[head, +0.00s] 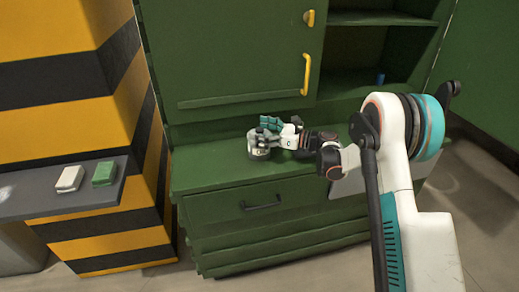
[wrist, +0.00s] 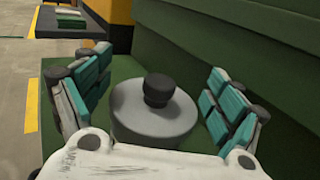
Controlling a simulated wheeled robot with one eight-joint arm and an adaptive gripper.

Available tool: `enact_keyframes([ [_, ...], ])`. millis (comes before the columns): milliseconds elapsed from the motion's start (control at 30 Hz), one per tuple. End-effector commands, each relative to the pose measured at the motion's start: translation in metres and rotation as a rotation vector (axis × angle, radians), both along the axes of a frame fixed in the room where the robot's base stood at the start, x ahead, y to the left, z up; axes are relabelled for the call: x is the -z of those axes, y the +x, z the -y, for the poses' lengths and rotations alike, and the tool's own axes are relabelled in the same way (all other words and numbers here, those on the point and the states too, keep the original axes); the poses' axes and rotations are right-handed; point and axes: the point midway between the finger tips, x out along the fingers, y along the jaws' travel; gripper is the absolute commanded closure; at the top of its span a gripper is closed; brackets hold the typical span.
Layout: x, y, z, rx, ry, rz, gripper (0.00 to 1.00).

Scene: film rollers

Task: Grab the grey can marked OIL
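The grey can (head: 257,152) stands upright on the green cabinet's worktop (head: 215,178). In the wrist view the can (wrist: 140,120) shows a round grey top with a black cap. No OIL marking can be read in either view. My gripper (head: 270,127) is at the can, reaching in from the right in the head view. In the wrist view the fingers of my gripper (wrist: 158,88) are spread on both sides of the can, with narrow gaps on each side. The can's lower front is hidden behind my white palm.
The green upper cabinet (head: 235,55) with a yellow handle (head: 306,74) rises behind the worktop. An open shelf (head: 375,60) is at its right. A grey table (head: 45,202) with a white block (head: 69,178) and a green block (head: 104,173) stands left, beside a yellow-black striped pillar (head: 130,90).

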Motion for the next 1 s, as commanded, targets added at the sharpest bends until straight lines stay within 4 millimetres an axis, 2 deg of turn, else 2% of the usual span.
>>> enact_keyframes([
  [33,0.000,0.000,0.000,0.000,0.000,0.000,0.39],
  [167,0.000,0.000,0.000,0.000,0.000,0.000,0.67],
  [567,-0.007,0.000,0.000,0.000,0.000,0.000,0.67],
  [767,-0.032,0.000,0.000,0.000,0.000,0.000,0.67],
  [867,-0.054,0.000,0.000,0.000,0.001,0.000,0.67],
  [1000,-0.094,0.000,0.000,0.000,0.000,0.000,0.67],
])
